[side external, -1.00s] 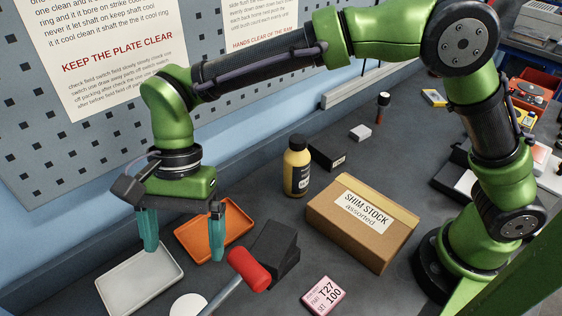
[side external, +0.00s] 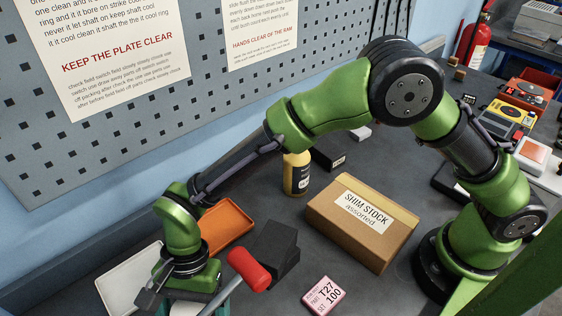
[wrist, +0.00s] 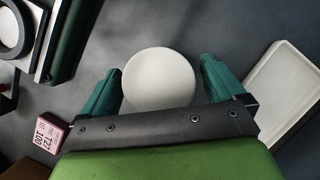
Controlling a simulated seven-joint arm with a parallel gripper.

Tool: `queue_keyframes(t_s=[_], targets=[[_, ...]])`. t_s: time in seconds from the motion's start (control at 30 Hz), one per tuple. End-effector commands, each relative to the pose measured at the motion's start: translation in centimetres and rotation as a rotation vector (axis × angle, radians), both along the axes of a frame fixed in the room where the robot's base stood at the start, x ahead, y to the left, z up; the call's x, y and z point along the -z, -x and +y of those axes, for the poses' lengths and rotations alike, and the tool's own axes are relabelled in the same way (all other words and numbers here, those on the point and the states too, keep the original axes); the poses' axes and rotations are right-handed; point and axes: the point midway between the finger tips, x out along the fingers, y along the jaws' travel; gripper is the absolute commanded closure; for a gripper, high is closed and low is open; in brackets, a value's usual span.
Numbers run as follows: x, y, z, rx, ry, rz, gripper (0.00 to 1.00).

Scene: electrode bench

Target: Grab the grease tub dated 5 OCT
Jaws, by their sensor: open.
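A round white top (wrist: 158,82), plain and seen from above, lies between my fingers in the wrist view; it may be the lid of a grease tub. No date shows on it. My gripper (wrist: 161,66) is open, with one teal finger on each side of the round top; I cannot tell whether they touch it. In the side external view my gripper (side external: 190,292) is low at the bottom left, its fingertips cut off by the frame edge. There it largely hides the white round thing. No 5 OCT label is readable in any view.
A white tray (side external: 115,284) and an orange tray (side external: 235,218) lie beside my gripper. A red-headed tool (side external: 250,268) and a dark block (side external: 276,242) stand close on its right. A pink tag (side external: 323,296), a SHIM STOCK box (side external: 350,250) and a yellow bottle (side external: 297,175) are farther right.

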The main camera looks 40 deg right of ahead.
Motion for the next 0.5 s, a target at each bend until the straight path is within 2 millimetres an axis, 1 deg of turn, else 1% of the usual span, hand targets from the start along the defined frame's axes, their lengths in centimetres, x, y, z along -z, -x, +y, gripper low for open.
queue_keyframes(t_s=[0.03,0.1,0.3,0.33,0.5], targets=[[0.48,0.16,0.17,-0.001,0.0,0.0,0.04],[0.8,0.25,0.28,-0.001,0.0,0.0,0.04],[0.84,0.23,0.31,-0.001,-0.001,-0.001,0.04],[0.83,0.22,0.3,-0.001,-0.001,-0.001,0.05],[0.81,0.21,0.29,-0.001,-0.001,-0.001,0.31]])
